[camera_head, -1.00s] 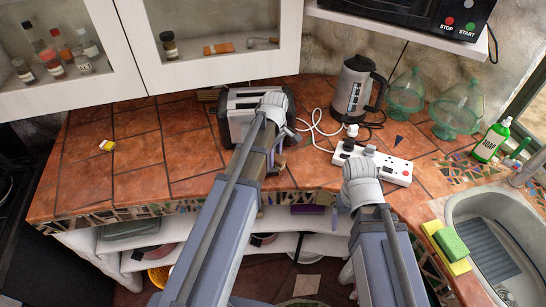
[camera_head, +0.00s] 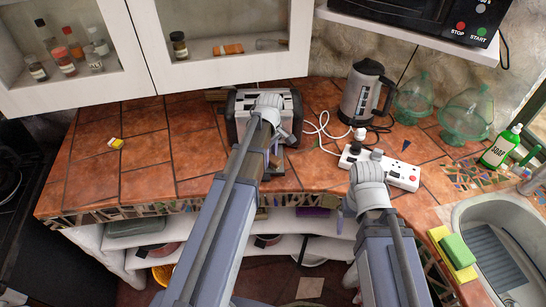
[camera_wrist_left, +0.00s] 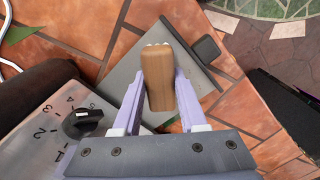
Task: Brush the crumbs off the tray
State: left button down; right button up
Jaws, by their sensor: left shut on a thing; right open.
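The wooden-handled brush (camera_wrist_left: 157,82) is in my left gripper (camera_wrist_left: 158,104), seen in the left wrist view. The gripper's pale purple fingers are shut on either side of the handle, and a little white shows at the far end. The flat grey tray (camera_wrist_left: 122,88) with a dark tab lies on the tiles behind the brush. I cannot tell whether the brush touches the tray, and I make out no crumbs. In the head view my left arm hides most of this spot. My right gripper (camera_head: 346,208) is open near the counter's front edge, mostly hidden by its own arm.
A toaster (camera_head: 241,106) stands beyond my left arm; its dial (camera_wrist_left: 83,123) is close by. A kettle (camera_head: 364,92), a white power strip (camera_head: 398,174) and cables lie to the right. A sponge (camera_head: 457,250) is by the sink (camera_head: 475,218). The left counter (camera_head: 150,155) is mostly clear.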

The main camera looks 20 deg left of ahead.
pick_arm(q)
jog(key=shift+s+a+f, duration=0.1)
jog(key=shift+s+a, duration=0.25)
jog(key=shift+a, duration=0.45)
jog(key=shift+s+a, duration=0.35)
jog(key=shift+a, duration=0.4)
jog(key=shift+a, duration=0.15)
jog(key=shift+s+a, duration=0.35)
jog(key=shift+a, duration=0.45)
jog(key=shift+s+a, duration=0.3)
jog(key=shift+a, duration=0.45)
jog(key=shift+w+a, duration=0.2)
jog(key=shift+w, duration=0.3)
jog(key=shift+d, duration=0.15)
jog(key=shift+w+d, duration=0.3)
jog(key=shift+d, duration=0.5)
jog(key=shift+w+d, duration=0.3)
jog(key=shift+d, duration=0.5)
jog(key=shift+w+d, duration=0.35)
jog(key=shift+d, duration=0.5)
jog(key=shift+w+d, duration=0.35)
jog(key=shift+d, duration=0.45)
